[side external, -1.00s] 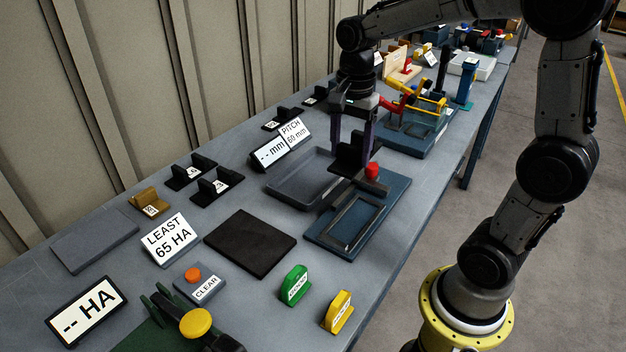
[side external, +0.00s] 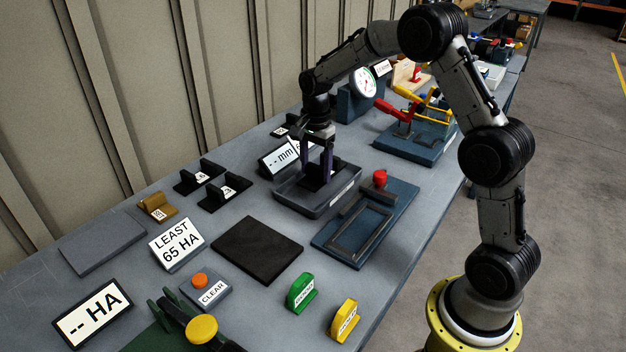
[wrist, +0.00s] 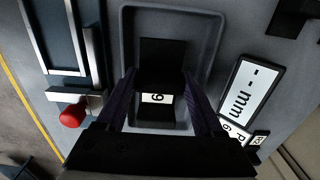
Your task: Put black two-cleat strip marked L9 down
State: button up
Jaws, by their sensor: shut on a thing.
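My gripper (side external: 317,172) is down inside the grey tray (side external: 322,206) and shut on a black cleated strip (wrist: 161,52). In the wrist view the two purple fingers of the gripper (wrist: 160,92) stand on either side of the strip. A white label on the strip shows a 6- or 9-like character; the rest is hidden by the grip. The strip lies within the tray's walls. I cannot tell whether it touches the tray floor. In the side view the fingers and tray wall hide most of it.
A blue fixture (side external: 325,240) with a red knob (side external: 380,178) stands right of the tray. A "-- mm" display (side external: 280,159) stands behind it. Two black strips (side external: 224,193) and a tan one (side external: 157,207) lie to the left. A dark square pad (side external: 258,250) lies in front.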

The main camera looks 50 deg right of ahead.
aim_at(313, 176)
jog(key=shift+w+f, duration=0.4)
jog(key=shift+w+d+f, duration=0.1)
jog(key=shift+w+f, duration=0.1)
jog(key=shift+f, duration=1.55)
jog(key=shift+f, duration=0.15)
jog(key=o, duration=1.5)
jog(key=shift+c, duration=0.2)
